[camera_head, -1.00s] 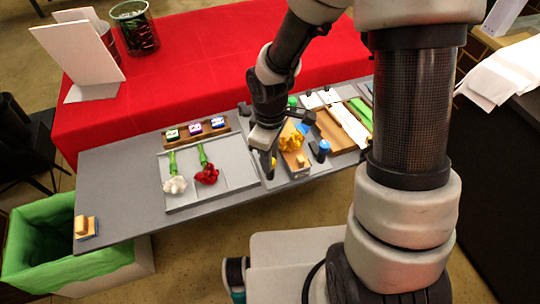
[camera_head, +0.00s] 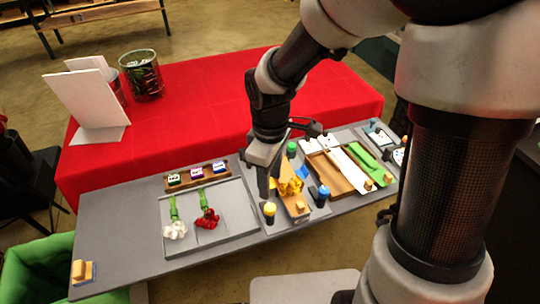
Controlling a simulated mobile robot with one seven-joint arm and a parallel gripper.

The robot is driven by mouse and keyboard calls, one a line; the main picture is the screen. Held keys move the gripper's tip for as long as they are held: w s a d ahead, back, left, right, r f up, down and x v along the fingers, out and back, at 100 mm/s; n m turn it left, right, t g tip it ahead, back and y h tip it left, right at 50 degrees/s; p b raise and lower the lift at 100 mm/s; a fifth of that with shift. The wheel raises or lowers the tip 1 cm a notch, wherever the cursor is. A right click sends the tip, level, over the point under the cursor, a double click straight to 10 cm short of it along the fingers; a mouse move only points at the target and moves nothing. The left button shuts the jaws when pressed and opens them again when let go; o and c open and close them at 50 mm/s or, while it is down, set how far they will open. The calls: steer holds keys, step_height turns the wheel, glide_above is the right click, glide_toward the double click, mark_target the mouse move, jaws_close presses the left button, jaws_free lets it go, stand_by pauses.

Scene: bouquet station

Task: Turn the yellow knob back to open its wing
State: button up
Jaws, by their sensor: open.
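The yellow knob (camera_head: 269,208), with a dark base, stands upright on the grey table beside a wooden block (camera_head: 297,206). My gripper (camera_head: 268,186) points down just above and behind the knob in the picture. Its jaws are open, with nothing seen between them. I cannot tell whether a finger touches the knob. A yellow flower (camera_head: 290,187) rests on the wooden block, right of my gripper. A blue knob (camera_head: 322,194) stands to the right and a green knob (camera_head: 291,148) stands behind. I cannot make out the yellow knob's wing.
A grey tray (camera_head: 233,232) with a white flower (camera_head: 175,230) and a red flower (camera_head: 208,219) lies to the left. A wooden tray (camera_head: 330,176) with white and green pieces lies to the right. A red-covered table (camera_head: 220,95) stands behind.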

step_height(320, 180, up, 7)
stand_by(0.3)
steer(key=s+d+r+m+t+p, duration=0.1)
steer(key=s+d+r+m+t, duration=0.4)
steer(key=s+d+r+m, duration=0.5)
step_height(320, 180, up, 4)
steer(key=shift+s+d+f+m+t, duration=0.2)
steer(key=shift+s+m+t, duration=0.15)
steer(key=shift+m, duration=0.85)
